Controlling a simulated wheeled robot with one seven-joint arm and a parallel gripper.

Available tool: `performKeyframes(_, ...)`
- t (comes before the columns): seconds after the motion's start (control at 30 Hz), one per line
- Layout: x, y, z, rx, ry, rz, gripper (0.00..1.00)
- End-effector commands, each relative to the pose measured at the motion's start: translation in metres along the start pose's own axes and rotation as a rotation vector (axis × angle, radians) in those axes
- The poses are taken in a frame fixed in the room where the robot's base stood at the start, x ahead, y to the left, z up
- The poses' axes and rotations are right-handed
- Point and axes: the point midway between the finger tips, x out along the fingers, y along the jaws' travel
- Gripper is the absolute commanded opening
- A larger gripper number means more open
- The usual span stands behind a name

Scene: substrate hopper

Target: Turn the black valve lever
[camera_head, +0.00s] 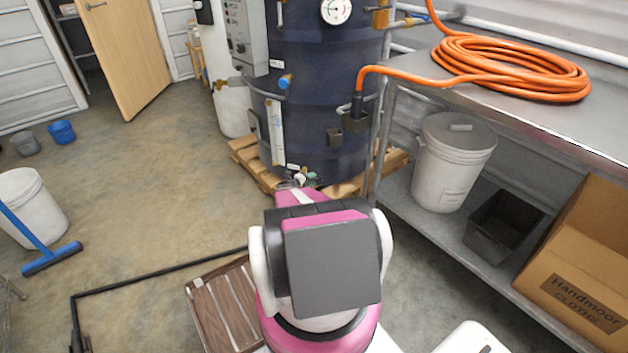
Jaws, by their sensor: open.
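The dark blue tank (315,60) stands upright at the top centre. My pink, white and grey arm rises from the bottom centre, in front of the tank's foot. My gripper cannot be made out; the arm hides that area.
The tank stands on a wooden pallet (246,158). A metal bench (480,92) on the right carries a coiled orange hose (510,66). A white lidded bucket (452,165), a black bin (500,225) and a cardboard box (585,265) are beneath. The floor left of the tank is mostly clear.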

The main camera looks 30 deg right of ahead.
Motion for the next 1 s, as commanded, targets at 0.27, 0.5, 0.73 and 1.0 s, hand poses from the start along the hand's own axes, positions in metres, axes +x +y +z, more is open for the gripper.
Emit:
performKeyframes(0.27, 0.017, 0.000, 0.000, 0.000, -0.001, 0.000, 0.40)
performKeyframes(0.5, 0.017, 0.000, 0.000, 0.000, -0.001, 0.000, 0.40)
performKeyframes(0.73, 0.017, 0.000, -0.001, 0.000, 0.001, 0.001, 0.00)
performKeyframes(1.0, 0.017, 0.000, -0.003, -0.006, 0.008, -0.005, 0.00)
